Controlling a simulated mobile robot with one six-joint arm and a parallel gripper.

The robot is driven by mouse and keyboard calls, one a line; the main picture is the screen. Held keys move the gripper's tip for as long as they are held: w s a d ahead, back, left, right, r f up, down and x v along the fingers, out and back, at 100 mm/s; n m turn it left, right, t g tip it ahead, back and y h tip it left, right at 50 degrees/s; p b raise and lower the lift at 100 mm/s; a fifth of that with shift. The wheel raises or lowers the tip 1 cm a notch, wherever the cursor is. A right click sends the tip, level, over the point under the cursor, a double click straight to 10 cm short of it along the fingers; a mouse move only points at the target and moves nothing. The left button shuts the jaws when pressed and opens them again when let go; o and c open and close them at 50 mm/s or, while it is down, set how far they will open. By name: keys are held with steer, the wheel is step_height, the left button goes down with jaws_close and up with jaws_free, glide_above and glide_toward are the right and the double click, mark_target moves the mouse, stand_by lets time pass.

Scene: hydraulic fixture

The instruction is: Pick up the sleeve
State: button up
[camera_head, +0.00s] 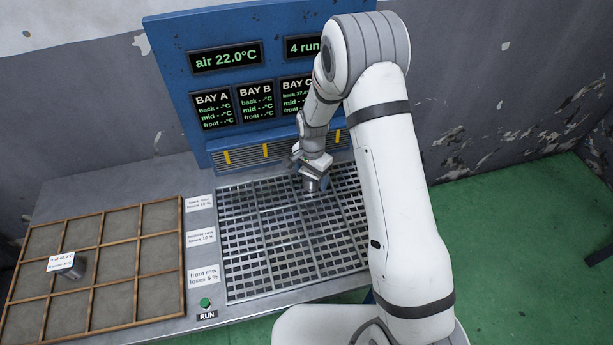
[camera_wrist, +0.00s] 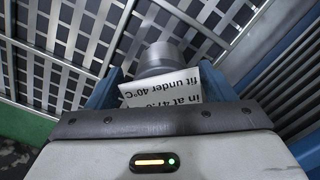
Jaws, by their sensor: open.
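A grey metal sleeve (camera_head: 311,184) stands on the slatted grate in its back right part, under my gripper (camera_head: 316,176). In the wrist view the sleeve (camera_wrist: 160,58) shows between the two blue fingers of my gripper (camera_wrist: 160,82), with a white tag (camera_wrist: 175,88) that reads upside down "fit under 40°C". The fingers are open, one on each side of the sleeve. I cannot tell whether they touch it. A second grey cylinder (camera_head: 74,270) with a white tag sits in the wooden divided tray at the left.
The slatted grate (camera_head: 270,235) is otherwise bare where I see it; my arm hides its right part. A blue panel (camera_head: 170,75) with displays rises behind it. The wooden tray (camera_head: 135,290) lies at the left. A green RUN button (camera_head: 205,302) is at the front.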

steer(key=shift+f, duration=0.15)
steer(key=c, duration=1.4)
